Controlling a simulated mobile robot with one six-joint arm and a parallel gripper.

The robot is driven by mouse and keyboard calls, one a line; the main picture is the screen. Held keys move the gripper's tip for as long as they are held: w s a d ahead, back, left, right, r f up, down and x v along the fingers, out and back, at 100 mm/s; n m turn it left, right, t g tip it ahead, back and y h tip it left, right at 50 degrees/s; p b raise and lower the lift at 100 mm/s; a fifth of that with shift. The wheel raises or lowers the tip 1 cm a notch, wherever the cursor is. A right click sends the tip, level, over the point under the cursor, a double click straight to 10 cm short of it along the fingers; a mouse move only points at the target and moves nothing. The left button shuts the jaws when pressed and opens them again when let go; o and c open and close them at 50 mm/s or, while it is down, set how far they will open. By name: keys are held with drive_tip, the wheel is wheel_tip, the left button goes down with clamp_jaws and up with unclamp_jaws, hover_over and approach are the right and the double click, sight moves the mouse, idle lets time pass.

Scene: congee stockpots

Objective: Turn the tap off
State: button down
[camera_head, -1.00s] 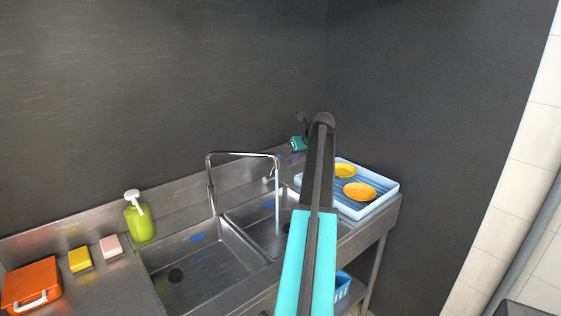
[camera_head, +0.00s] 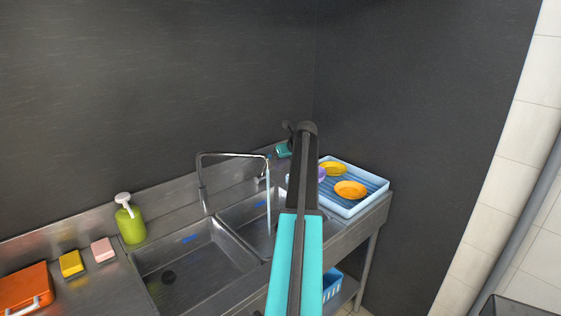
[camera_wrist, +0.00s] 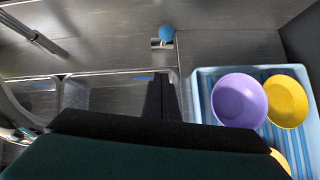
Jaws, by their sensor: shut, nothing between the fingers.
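The tap (camera_head: 235,154) is a tall, thin chrome spout bent over the double sink. A thin stream of water (camera_head: 268,200) falls from it into the right basin. In the wrist view a blue round knob (camera_wrist: 166,33) on a small metal fitting stands on the steel counter behind the basins; I take it for the tap's handle. My gripper (camera_wrist: 160,125) shows as a dark shape across the bottom of the wrist view, shut and empty, apart from the knob in the picture. In the head view my arm hides the fingertips.
A pale blue tray (camera_head: 378,190) with yellow, orange and purple dishes stands right of the sink. A green soap bottle (camera_head: 130,222), yellow sponge (camera_head: 71,263), pink sponge (camera_head: 103,250) and orange box (camera_head: 25,287) stand left. Dark walls close the back and right.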

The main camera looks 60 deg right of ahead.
drive_tip(key=w+d+f+p, duration=0.2)
drive_tip(key=w+d+p, duration=0.1)
drive_tip(key=w, duration=0.3)
drive_tip(key=shift+f, duration=0.2)
drive_tip(key=shift+d, duration=0.1)
idle(0.4)
